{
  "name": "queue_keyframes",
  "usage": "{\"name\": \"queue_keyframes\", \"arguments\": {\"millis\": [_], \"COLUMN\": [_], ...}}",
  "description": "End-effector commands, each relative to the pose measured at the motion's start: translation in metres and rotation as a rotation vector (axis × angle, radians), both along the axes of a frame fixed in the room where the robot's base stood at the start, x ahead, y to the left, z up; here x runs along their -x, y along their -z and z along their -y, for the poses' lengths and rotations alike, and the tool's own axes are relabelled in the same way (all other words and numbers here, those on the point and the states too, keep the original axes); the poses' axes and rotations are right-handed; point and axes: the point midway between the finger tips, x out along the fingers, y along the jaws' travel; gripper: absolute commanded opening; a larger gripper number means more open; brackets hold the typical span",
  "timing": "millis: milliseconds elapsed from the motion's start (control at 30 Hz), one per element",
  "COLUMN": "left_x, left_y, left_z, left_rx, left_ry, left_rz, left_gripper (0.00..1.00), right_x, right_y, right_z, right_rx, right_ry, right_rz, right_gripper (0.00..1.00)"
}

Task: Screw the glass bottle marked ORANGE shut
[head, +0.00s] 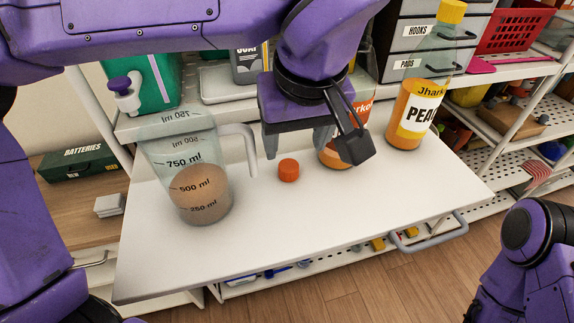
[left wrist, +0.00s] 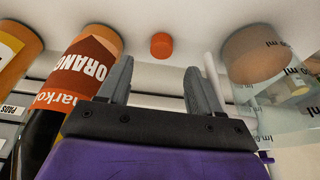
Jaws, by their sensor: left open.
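The ORANGE bottle (left wrist: 88,72) has a red-brown label and orange contents; its top is outside the left wrist view. In the head view the bottle (head: 332,158) stands on the white board, mostly hidden behind my left gripper. An orange-red cap (head: 289,170) lies alone on the board; it also shows in the left wrist view (left wrist: 161,45). My left gripper (head: 296,145) is open and empty, pointing down above the cap, with the cap between the lines of its fingers (left wrist: 158,85) and apart from them. My right gripper is out of view.
A measuring jug (head: 187,180) with brown liquid stands left of the cap, its handle near my left gripper. A yellow-capped bottle (head: 414,112) stands at the back right. The white board (head: 330,215) is clear in front. Shelves with boxes stand behind.

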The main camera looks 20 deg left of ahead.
Motion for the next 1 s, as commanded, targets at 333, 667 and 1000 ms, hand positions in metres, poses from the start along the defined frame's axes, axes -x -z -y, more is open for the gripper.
{"name": "queue_keyframes", "arguments": {"millis": [333, 667, 1000], "left_x": [-0.006, -0.012, -0.018], "left_y": [0.021, 0.048, 0.071], "left_z": [-0.004, -0.009, -0.013], "left_rx": [0.001, -0.001, 0.001], "left_ry": [-0.002, -0.001, -0.003], "left_rz": [0.002, -0.003, 0.002], "left_gripper": [0.64, 0.64, 0.64], "right_x": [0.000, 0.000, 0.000], "right_y": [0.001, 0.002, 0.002], "right_z": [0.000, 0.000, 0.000], "right_rx": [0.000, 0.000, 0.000], "right_ry": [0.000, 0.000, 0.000], "right_rz": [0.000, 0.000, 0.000], "right_gripper": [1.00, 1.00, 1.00]}}
